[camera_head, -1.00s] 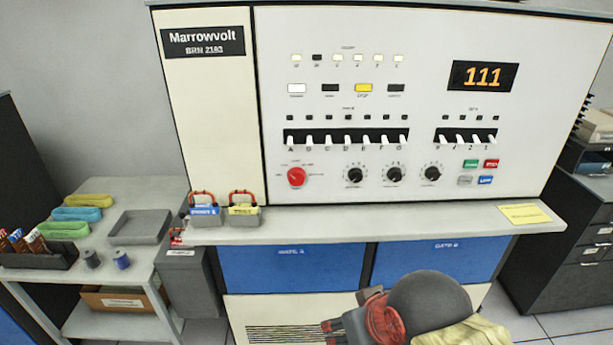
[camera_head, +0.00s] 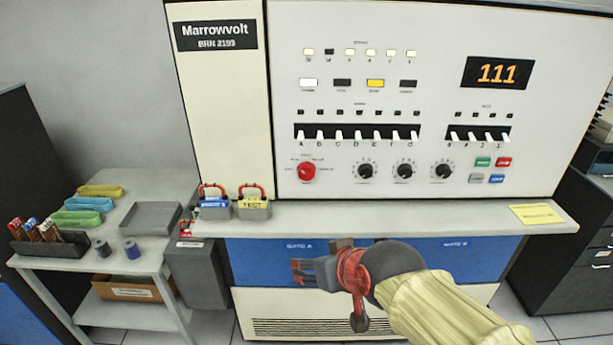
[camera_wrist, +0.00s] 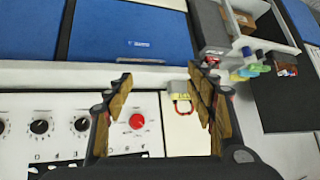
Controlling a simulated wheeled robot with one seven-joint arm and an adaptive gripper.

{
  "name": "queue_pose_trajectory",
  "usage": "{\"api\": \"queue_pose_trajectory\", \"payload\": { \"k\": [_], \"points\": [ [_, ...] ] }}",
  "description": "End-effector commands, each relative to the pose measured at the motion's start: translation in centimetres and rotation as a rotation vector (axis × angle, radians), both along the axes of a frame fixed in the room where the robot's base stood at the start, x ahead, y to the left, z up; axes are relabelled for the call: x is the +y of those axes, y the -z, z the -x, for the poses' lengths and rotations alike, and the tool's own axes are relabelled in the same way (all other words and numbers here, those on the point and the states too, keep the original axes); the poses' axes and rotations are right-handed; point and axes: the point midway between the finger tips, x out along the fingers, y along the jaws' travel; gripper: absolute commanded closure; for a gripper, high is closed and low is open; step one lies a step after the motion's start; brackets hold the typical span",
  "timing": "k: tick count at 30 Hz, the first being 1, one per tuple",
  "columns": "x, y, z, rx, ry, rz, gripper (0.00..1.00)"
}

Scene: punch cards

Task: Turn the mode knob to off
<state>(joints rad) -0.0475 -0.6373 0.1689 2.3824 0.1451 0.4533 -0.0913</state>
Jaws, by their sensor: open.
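The red mode knob (camera_head: 306,171) is on the lower left of the cream panel, with small labels around it too small to read. It also shows in the wrist view (camera_wrist: 137,121), where the picture is upside down, between my two fingers. My gripper (camera_head: 296,271) is in front of the blue drawer fronts, below the ledge and apart from the knob. In the wrist view my gripper (camera_wrist: 163,82) has its brown-padded fingers spread wide with nothing between them.
A ledge (camera_head: 400,214) juts out below the panel. Two grey boxes with red handles (camera_head: 214,205) (camera_head: 253,206) stand on it, left of the knob. Three black knobs (camera_head: 404,171) are to the right, under a row of white switches (camera_head: 358,135). A side table (camera_head: 150,255) is at left.

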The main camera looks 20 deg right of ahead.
Motion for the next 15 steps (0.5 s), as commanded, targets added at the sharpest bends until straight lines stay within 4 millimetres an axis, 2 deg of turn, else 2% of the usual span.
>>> {"api": "queue_pose_trajectory", "payload": {
  "k": [1,6,12,15],
  "points": [
    [0.6,-0.1,-2.6,-0.05,-0.001,-0.012,0.44],
    [1.3,-1.3,-10.7,-0.261,0.041,-0.035,0.44],
    [0.2,-1.8,-18.0,-0.495,0.146,-0.005,0.44],
    [-1.0,-1.7,-20.3,-0.598,0.213,0.035,0.44]
  ]
}}
